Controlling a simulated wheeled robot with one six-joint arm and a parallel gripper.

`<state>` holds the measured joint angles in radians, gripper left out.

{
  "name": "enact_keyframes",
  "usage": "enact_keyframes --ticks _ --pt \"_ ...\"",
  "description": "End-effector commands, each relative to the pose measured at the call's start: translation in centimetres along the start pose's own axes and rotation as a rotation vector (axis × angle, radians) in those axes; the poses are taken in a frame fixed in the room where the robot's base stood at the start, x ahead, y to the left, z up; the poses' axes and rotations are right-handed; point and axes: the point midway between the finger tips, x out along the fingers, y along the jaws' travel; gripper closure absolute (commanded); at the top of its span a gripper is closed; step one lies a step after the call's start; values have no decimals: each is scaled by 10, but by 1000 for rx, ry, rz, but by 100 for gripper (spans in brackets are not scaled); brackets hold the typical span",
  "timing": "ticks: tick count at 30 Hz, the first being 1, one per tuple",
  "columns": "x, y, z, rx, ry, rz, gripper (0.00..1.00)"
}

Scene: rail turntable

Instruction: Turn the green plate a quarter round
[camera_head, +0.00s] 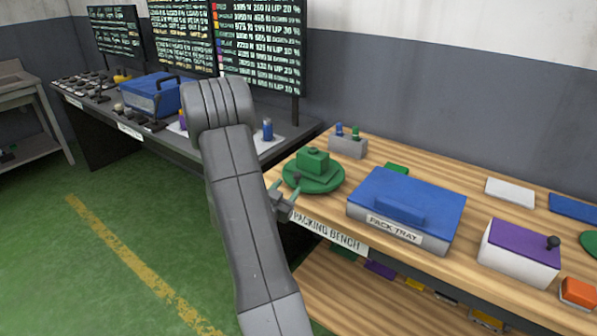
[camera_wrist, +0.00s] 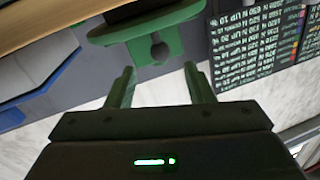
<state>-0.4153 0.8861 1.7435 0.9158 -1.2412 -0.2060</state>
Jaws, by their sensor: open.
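The green plate (camera_head: 322,187) is a round disc near the left end of the packing bench. A green block (camera_head: 313,160) sits on it, and a small dark knob (camera_head: 297,178) stands near its front-left rim. My gripper (camera_head: 286,199) is open and empty at the bench's front edge, just in front of the plate, apart from the knob as far as I can tell. In the wrist view my open fingers (camera_wrist: 158,80) point toward a green piece (camera_wrist: 120,31) with a darker green knob shape; it looks like the plate's edge, partly cut off by the frame.
A blue-topped pack tray (camera_head: 440,200) stands right of the plate. Behind the plate is a grey box (camera_head: 348,147) with blue and green pegs. A purple-topped white box (camera_head: 518,252) is further right. A dark bench with screens stands at back left.

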Motion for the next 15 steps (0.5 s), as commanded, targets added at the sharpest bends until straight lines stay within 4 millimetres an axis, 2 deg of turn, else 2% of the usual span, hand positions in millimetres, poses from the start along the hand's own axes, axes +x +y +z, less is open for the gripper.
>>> enact_keyframes --ticks 3,9,15 --pt "28 1 -3 1 1 3 52" --pt "68 0 -3 1 1 2 52" --pt "93 0 -2 1 0 0 52"
